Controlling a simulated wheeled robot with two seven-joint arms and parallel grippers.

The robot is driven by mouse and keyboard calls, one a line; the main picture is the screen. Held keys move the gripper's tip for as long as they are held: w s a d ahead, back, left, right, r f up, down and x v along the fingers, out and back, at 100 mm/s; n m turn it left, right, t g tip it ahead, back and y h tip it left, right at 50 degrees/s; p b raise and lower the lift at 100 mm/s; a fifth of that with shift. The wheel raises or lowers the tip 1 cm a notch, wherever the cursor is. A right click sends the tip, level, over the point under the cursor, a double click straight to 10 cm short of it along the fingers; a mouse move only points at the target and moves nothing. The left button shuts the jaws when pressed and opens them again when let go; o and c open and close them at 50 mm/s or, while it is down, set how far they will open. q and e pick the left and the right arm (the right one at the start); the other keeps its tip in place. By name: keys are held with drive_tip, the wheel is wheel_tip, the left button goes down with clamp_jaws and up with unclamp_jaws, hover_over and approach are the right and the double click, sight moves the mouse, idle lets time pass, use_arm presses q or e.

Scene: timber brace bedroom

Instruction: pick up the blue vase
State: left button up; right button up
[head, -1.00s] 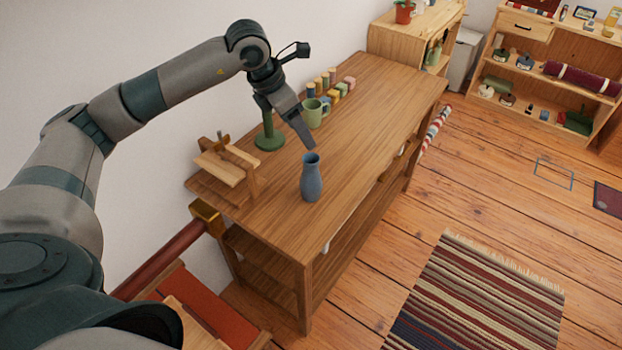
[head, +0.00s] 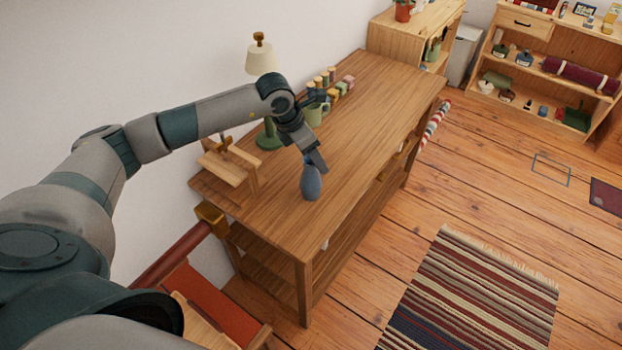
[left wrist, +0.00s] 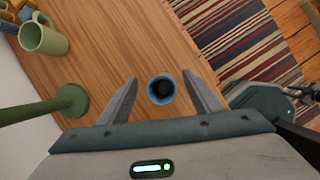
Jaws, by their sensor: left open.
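The blue vase (head: 311,184) stands upright on the wooden table (head: 370,110), near its front edge. My left gripper (head: 318,165) is right above the vase in the head view and hides its mouth. In the left wrist view the round mouth of the vase (left wrist: 161,89) shows between the two fingers of my left gripper (left wrist: 163,85). The fingers are open, with a gap on each side of the rim. I cannot tell how far down the vase the fingertips reach.
A green lamp (head: 268,136) with a cream shade, a green mug (left wrist: 43,38) and a small wooden stand (head: 228,168) are on the table behind the vase. Several colored blocks or spools sit beyond the mug. The table's right part is clear.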

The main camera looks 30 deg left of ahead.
sight(311, 178)
use_arm(q)
drive_tip(key=shift+f+p, duration=0.5)
wheel_tip(311, 178, down, 3)
drive_tip(key=shift+w+d+p, duration=0.1)
drive_tip(key=shift+d+p, duration=0.05)
drive_tip(key=shift+p, duration=0.7)
drive_tip(key=shift+w+d+f, duration=0.1)
drive_tip(key=shift+w+f, duration=0.1)
drive_tip(key=shift+f, duration=0.5)
drive_tip(key=shift+r, duration=0.1)
drive_tip(key=c, duration=1.4)
drive_tip(key=shift+o, duration=0.2)
